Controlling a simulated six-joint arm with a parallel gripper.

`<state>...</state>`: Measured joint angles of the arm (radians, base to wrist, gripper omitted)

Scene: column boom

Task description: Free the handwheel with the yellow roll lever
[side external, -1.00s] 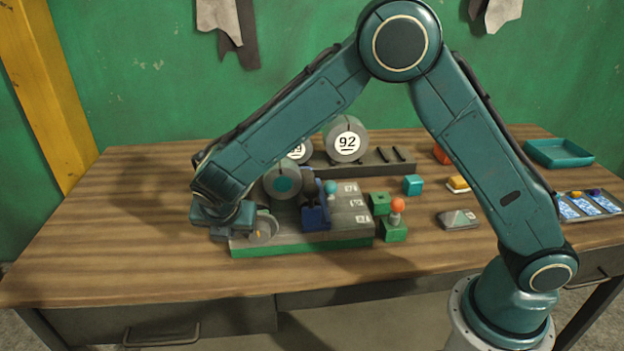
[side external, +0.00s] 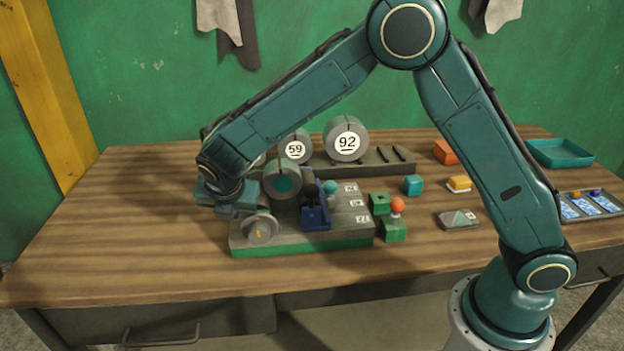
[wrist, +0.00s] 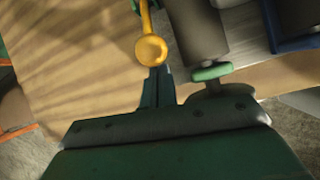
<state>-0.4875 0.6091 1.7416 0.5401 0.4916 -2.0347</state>
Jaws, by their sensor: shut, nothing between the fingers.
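The yellow lever (wrist: 151,50) has a round knob and shows in the wrist view at the top centre. My gripper (wrist: 158,75) is shut and empty, with its fingertips right at the knob; I cannot tell whether they touch. In the side view my gripper (side external: 236,208) is at the left end of the green-edged fixture (side external: 300,243), behind the handwheel. The handwheel (side external: 260,229) is a grey disc with a small yellow mark, at the fixture's front left. The lever is hidden in the side view.
A grey roll (side external: 283,181) with a teal centre and a blue bracket (side external: 315,212) stand on the fixture. Rolls marked 59 (side external: 295,149) and 92 (side external: 346,142) stand behind. A red-knobbed green block (side external: 394,230) is at right. The table's left side is clear.

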